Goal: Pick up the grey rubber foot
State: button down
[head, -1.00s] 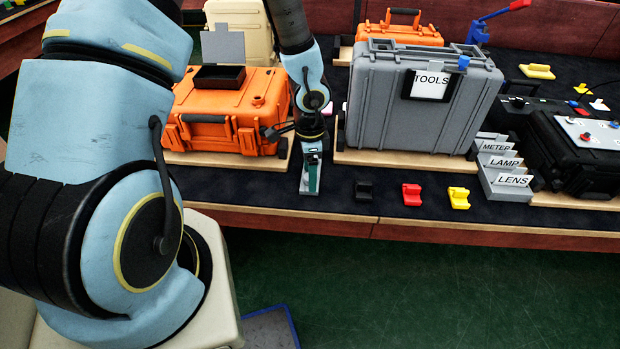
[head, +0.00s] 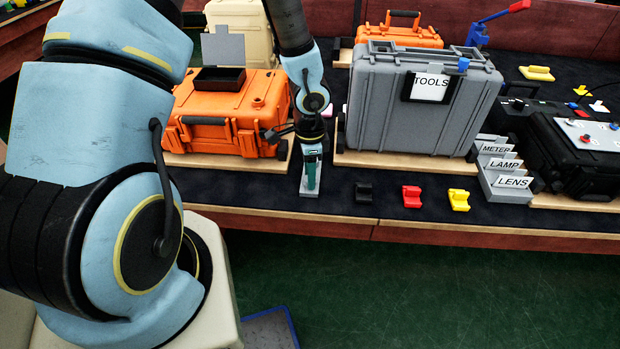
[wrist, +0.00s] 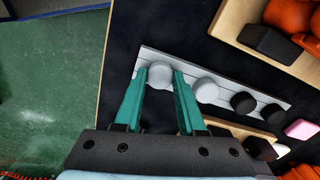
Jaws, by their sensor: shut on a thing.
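A row of round rubber feet sits on a light grey strip (wrist: 221,88) in the wrist view. The grey rubber foot (wrist: 159,76) at the strip's left end is between the teal fingers of my gripper (wrist: 161,73), which is shut on it. The foot still appears to be at the strip; I cannot tell if it touches it. A second grey foot (wrist: 206,90) is just right of the right finger. In the head view my gripper (head: 311,178) points down over the strip (head: 309,191), hiding the foot.
Two black feet (wrist: 243,103) are farther along the strip. In the head view an orange case (head: 228,118) stands left of my gripper and a grey TOOLS case (head: 420,112) to the right. Black, red (head: 411,196) and yellow holders lie along the front edge.

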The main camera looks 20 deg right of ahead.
notch_tip(320, 180, up, 14)
jog(key=p, duration=0.4)
jog(key=shift+f, duration=0.25)
dwell(0.3)
